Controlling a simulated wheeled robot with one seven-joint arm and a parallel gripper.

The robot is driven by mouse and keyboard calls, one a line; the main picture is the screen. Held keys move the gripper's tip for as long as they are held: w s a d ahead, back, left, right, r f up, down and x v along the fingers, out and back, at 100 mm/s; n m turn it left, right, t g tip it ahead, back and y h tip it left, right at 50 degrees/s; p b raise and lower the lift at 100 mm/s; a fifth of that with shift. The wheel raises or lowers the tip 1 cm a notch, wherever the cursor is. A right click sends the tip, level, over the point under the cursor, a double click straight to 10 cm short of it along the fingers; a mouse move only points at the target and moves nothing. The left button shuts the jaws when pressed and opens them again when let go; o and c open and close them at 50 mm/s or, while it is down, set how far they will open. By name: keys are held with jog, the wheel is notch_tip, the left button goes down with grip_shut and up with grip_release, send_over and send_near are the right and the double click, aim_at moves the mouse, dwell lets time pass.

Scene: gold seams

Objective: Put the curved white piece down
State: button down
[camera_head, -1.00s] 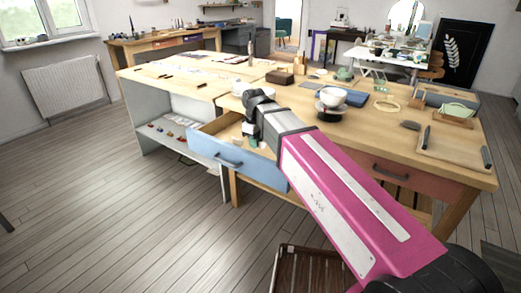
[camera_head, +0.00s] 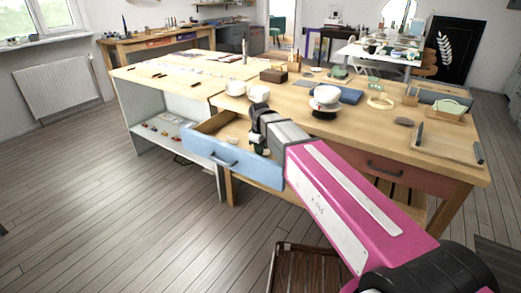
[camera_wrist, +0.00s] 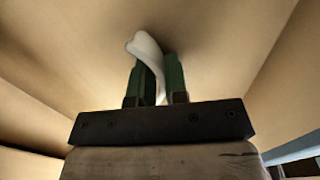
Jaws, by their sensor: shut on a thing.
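The curved white piece (camera_wrist: 147,46) is between the green fingers of my gripper (camera_wrist: 158,80) in the wrist view. Its upper end sticks out past the fingertips and bends to the left. Pale wooden surfaces surround it, like the inside of the drawer. In the head view my gripper (camera_head: 259,145) points down at the open blue-fronted drawer (camera_head: 232,164). The piece is too small or hidden to make out there. I cannot tell whether it touches the drawer floor.
The drawer is pulled out from the wooden workbench (camera_head: 290,100). White cups (camera_head: 259,93) stand on the bench top just behind my gripper. A white bowl on a dark stand (camera_head: 325,98) is to the right. Open floor (camera_head: 120,230) lies to the left.

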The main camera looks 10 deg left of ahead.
jog(key=c, duration=1.1)
grip_release()
jog(key=shift+f, duration=0.1)
jog(key=r, duration=1.2)
jog(key=shift+s+a+r, duration=0.1)
jog(key=shift+s+r, duration=0.05)
jog(key=shift+s, duration=0.1)
